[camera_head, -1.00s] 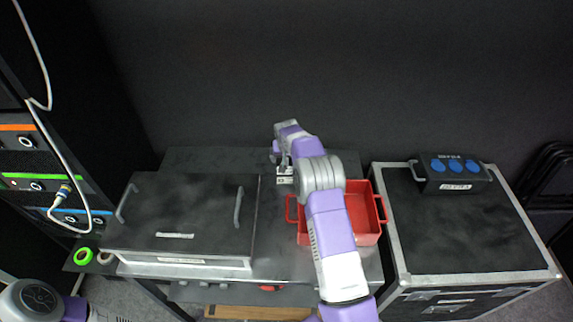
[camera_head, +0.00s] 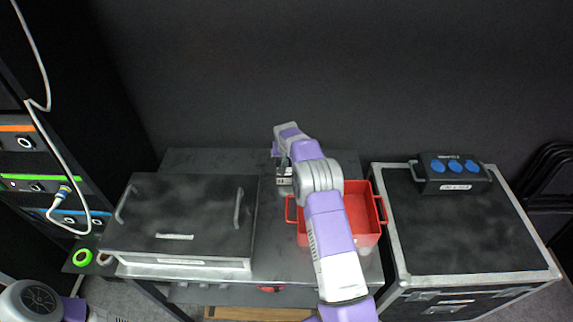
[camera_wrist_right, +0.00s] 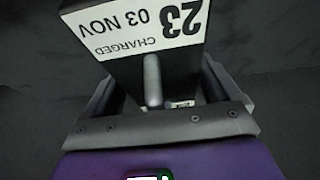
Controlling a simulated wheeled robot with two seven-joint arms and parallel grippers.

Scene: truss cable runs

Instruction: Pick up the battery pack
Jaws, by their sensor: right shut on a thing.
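The battery pack is a dark block with a white label reading "23 03 NOV CHARGED"; it fills the upper middle of the right wrist view (camera_wrist_right: 185,58). In the head view only a small part of it with a pale label (camera_head: 284,181) shows below my right gripper (camera_head: 283,165), at the back of the dark table. My right gripper is shut on the pack; its fingers show on both sides of it in the wrist view (camera_wrist_right: 160,88). The arm hides much of the pack in the head view. My left gripper is out of view; only part of that arm shows at bottom left.
A red tray (camera_head: 383,212) stands just right of the gripper, partly under my right arm. A dark lidded case (camera_head: 190,215) with handles lies to the left. A flight case (camera_head: 460,240) at right carries a blue-socketed box (camera_head: 453,175). A cabled rack (camera_head: 35,165) stands far left.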

